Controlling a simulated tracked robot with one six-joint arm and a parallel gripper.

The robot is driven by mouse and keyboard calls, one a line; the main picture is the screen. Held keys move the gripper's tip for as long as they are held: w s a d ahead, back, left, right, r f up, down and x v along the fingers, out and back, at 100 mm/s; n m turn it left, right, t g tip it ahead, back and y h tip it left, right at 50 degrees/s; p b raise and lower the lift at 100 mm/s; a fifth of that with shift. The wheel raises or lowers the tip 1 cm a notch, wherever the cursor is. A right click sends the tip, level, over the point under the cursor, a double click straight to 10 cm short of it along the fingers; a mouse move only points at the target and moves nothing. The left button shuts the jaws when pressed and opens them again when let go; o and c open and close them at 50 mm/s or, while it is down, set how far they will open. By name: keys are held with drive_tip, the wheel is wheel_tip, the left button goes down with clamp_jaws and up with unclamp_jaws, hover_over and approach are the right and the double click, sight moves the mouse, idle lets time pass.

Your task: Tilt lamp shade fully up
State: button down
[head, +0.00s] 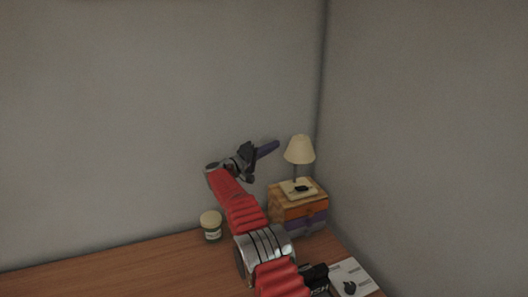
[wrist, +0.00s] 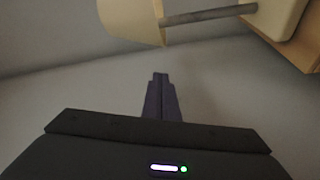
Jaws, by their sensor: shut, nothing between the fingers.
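The lamp has a cream shade (head: 299,150) on a thin dark stem, upright on a square base (head: 299,188) on top of a small wooden drawer box. In the wrist view the shade (wrist: 130,20) shows at the top, cut off by the edge, with its stem (wrist: 208,15) running right. My gripper (head: 276,146) is shut and empty. In the head view its purple fingers point right toward the shade, just left of it. In the wrist view the shut fingertips (wrist: 160,76) lie below the shade, with a visible gap between them.
The wooden drawer box (head: 290,208) stands in the wall corner on the wooden tabletop (head: 130,268). A small dark object (head: 302,188) lies on the lamp base. A lidded jar (head: 211,226) stands left of my arm. A paper (head: 352,277) with a dark item lies at the front right.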

drive_tip(key=shift+x, duration=1.6)
drive_tip(key=shift+s+d+f, duration=0.15)
drive_tip(key=shift+s, duration=0.35)
drive_tip(key=shift+s+d+f, duration=0.25)
drive_tip(key=shift+s, duration=0.4)
drive_tip(key=shift+s+d+f, duration=0.2)
drive_tip(key=shift+s, duration=0.45)
